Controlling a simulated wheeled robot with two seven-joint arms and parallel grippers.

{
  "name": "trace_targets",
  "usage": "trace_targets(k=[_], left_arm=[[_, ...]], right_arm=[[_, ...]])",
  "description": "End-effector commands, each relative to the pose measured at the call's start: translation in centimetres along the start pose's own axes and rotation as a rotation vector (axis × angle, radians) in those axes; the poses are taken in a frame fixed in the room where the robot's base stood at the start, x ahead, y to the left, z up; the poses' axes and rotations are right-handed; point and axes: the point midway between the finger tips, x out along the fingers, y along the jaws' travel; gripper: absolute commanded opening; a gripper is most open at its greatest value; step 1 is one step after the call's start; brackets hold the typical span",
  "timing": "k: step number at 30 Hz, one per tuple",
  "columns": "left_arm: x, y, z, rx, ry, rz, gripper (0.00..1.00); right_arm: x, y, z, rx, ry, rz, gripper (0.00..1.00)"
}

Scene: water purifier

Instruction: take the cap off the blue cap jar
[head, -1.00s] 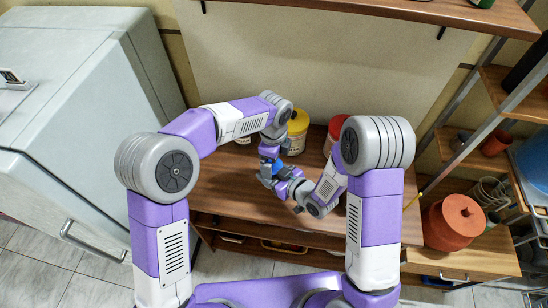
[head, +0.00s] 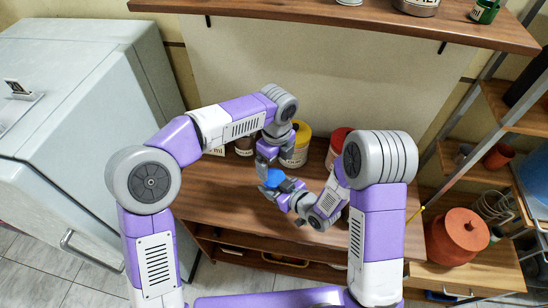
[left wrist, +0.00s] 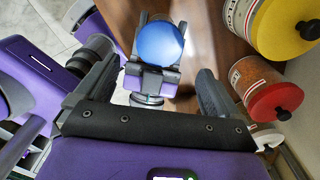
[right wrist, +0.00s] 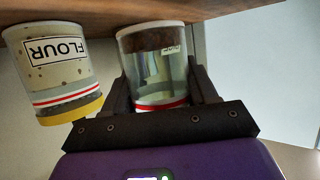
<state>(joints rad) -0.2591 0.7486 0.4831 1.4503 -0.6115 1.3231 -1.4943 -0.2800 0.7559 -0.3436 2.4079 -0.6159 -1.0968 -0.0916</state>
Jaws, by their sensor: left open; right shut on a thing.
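The blue cap (head: 273,178) sits on the jar in my right gripper; in the left wrist view the cap (left wrist: 160,43) faces the camera. The glass jar (right wrist: 155,68) stands between the right fingers in the right wrist view, with dark contents, a pale base and a red stripe; its cap end is hidden by the gripper. My right gripper (right wrist: 163,88) is shut on this jar. My left gripper (head: 268,168) is open, pointing down close to the cap. In the left wrist view the cap appears beyond the spread left fingers (left wrist: 150,78); contact cannot be told.
A yellow-lidded flour jar (right wrist: 55,65) and a red-lidded jar (left wrist: 268,92) stand behind the grippers on the wooden table (head: 215,195). A brown-topped jar (head: 243,145) is left of them. A wooden shelf (head: 380,18) hangs above. The table's left part is clear.

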Motion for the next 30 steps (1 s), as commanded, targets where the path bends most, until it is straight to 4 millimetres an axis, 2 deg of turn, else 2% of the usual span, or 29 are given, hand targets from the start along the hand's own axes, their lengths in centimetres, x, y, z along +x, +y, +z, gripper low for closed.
trace_targets(k=[6,11,24,30], left_arm=[[-1.2,0.2,0.3,0.178,-0.004,-0.010,0.96],[-1.2,0.3,0.5,0.223,-0.008,-0.013,0.96],[5.0,0.2,0.5,0.223,-0.007,-0.011,0.96],[6.3,0.2,0.5,0.223,-0.008,-0.013,0.96]], right_arm=[[0.0,0.0,0.0,0.000,0.001,0.000,0.00],[0.0,0.0,0.0,0.000,0.001,0.000,0.00],[0.0,0.0,0.0,0.000,0.001,0.000,0.00],[0.0,0.0,0.0,0.000,0.001,0.000,0.00]])
